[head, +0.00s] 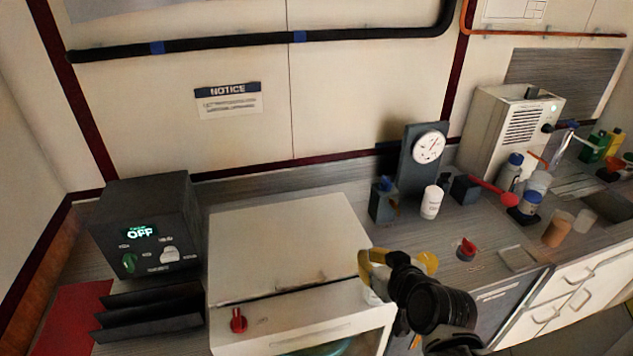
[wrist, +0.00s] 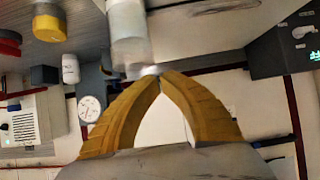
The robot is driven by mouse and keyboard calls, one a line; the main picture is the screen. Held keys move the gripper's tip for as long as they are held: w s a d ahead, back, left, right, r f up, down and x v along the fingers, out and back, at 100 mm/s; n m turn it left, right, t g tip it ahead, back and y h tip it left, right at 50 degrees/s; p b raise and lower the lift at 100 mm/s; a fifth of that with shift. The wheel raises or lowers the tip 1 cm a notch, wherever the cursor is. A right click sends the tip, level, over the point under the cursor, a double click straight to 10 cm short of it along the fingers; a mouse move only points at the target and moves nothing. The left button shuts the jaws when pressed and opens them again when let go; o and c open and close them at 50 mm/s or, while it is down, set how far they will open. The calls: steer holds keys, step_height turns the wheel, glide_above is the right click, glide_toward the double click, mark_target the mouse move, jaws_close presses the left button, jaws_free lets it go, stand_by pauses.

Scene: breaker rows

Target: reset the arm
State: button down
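My gripper (head: 372,270) has yellow fingers and hangs over the counter just right of the white box-shaped cabinet. In the wrist view the fingertips of my gripper (wrist: 162,73) come together at the tips. A pale, partly clear cylinder (wrist: 128,35) shows just beyond the tips, off to their left. I see no sure grip on it. In the head view a pale piece (head: 372,294) shows below the fingers, mostly hidden by my gripper.
A black device reading OFF (head: 145,225) stands left of the white cabinet (head: 285,245). A dial gauge (head: 429,148), a white bottle (head: 431,202) and a red knob (head: 466,249) are behind and right. A white machine (head: 508,130) and several bottles crowd the right.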

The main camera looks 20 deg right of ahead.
steer(key=s+a+r+g+b, duration=0.3)
steer(key=s+a+g+b, duration=0.1)
steer(key=s, duration=0.4)
steer(key=shift+a+g, duration=0.4)
steer(key=shift+a, duration=0.25)
stand_by(1.4)
